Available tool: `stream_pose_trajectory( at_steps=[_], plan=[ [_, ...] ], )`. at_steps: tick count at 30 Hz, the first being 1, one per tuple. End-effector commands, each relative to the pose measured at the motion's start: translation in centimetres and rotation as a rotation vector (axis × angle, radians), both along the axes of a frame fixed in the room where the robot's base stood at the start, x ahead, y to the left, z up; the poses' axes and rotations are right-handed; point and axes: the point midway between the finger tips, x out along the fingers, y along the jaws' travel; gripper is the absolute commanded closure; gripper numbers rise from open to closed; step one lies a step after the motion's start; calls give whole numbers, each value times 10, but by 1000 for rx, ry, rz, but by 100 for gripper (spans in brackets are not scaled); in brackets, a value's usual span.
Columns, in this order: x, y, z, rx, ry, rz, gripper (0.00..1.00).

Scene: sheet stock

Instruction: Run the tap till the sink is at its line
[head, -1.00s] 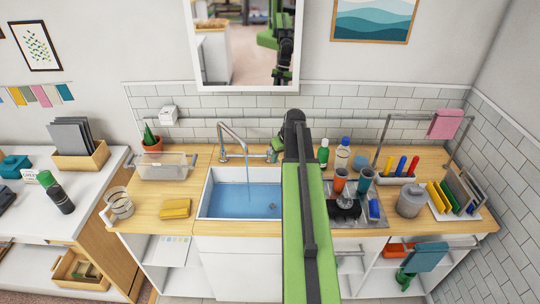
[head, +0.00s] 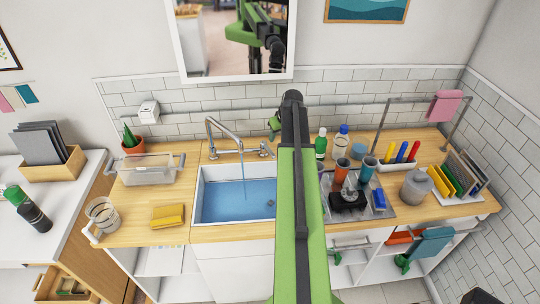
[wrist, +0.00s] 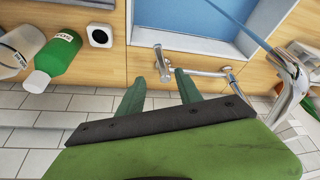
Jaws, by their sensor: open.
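The sink (head: 198,196) is set in the wooden counter and holds blue water (head: 235,203) to a level below its rim. I cannot make out a line on its wall. The silver tap (head: 222,125) stands behind it, and a thin stream (head: 243,182) falls from its spout into the water. The tap's right handle (head: 263,149) also shows in the wrist view (wrist: 161,62). My gripper (wrist: 160,84) is open and empty. Its two green fingers point at the handle, which lies just beyond the tips; contact is not visible. In the head view my gripper (head: 274,124) is partly hidden by my arm.
A green bottle (head: 321,144) and a clear blue-capped bottle (head: 341,142) stand right of the tap. Orange and blue cups stand farther right. A clear bin (head: 148,170), glass jar (head: 101,214) and yellow sponge (head: 168,216) are left of the sink. The tiled wall is close behind.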

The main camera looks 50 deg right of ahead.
Motion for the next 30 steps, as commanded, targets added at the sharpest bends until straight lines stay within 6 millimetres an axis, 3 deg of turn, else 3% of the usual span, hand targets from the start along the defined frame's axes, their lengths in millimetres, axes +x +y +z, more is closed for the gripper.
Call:
stream_pose_trajectory(
  at_steps=[1, 16, 20, 28, 30],
  plan=[
    [5, -2, -20, 0, 0, 1, 58],
    [45, -12, -119, 0, 0, 3, 58],
    [51, -14, -130, -1, 0, 2, 58],
    [52, -14, -129, 0, 0, 2, 58],
    [52, -13, -128, 0, 0, 3, 65]
  ],
)
